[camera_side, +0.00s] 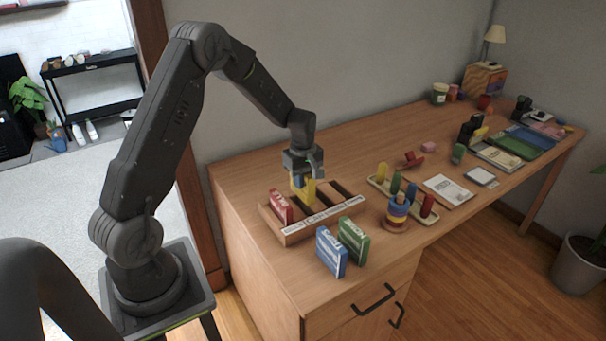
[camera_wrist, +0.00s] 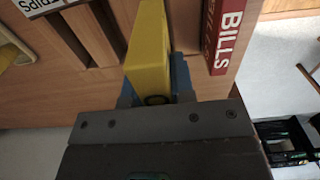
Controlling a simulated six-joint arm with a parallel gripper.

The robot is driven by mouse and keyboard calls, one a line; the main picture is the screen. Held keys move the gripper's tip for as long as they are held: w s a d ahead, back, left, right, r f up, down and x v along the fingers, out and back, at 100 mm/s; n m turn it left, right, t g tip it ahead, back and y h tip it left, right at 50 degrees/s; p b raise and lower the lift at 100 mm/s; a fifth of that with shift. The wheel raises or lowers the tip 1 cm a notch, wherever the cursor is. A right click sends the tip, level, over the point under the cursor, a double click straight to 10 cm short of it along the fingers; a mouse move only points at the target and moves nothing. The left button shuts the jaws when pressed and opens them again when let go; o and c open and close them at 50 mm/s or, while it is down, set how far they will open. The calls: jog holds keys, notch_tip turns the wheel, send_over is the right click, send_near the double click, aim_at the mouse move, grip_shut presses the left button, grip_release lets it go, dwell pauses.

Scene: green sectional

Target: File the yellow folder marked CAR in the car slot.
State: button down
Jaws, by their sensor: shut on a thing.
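My gripper (camera_side: 300,178) is shut on the yellow folder (camera_side: 309,192) and holds it upright at the wooden sorter (camera_side: 292,239). In the wrist view the yellow folder (camera_wrist: 150,45) stands between my blue fingertips (camera_wrist: 158,92). In the side view it is just right of the red folder, over or partly in the second slot, whose front label (camera_side: 316,217) seems to read Car. I cannot tell how deep it sits. The red folder marked BILLS (camera_side: 280,206) stands in the leftmost slot and also shows in the wrist view (camera_wrist: 224,35). The slots further right look empty.
A blue folder (camera_side: 331,252) and a green folder (camera_side: 354,240) stand on the desk in front of the sorter. A ring stacker (camera_side: 397,213) and a peg tray (camera_side: 379,185) are to the right. Bare desk (camera_side: 238,178) lies left of the sorter.

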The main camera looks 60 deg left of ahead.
aim_at(303, 197)
jog(key=shift+f, duration=3.2)
jog(key=c, duration=0.9)
grip_release()
notch_tip(303, 197, up, 13)
jog(key=shift+r, duration=0.2)
jog(key=s+d+r+m+t, duration=0.3)
jog(key=s+d+r+m, duration=0.6)
jog(key=d+r, duration=0.45)
jog(key=s+d+m+t, duration=0.1)
jog(key=s+d+m, duration=0.1)
jog(key=s+m, duration=0.1)
jog(key=s+d+r+m, duration=0.1)
jog(key=s+d+m, duration=0.1)
jog(key=s, duration=0.3)
jog(key=s+d+r+m+t, duration=0.1)
jog(key=s+d+m, duration=0.1)
jog(key=s+m, duration=0.2)
jog(key=shift+s+d+r+t, duration=0.2)
jog(key=shift+s+d+t, duration=0.1)
jog(key=shift+s, duration=0.3)
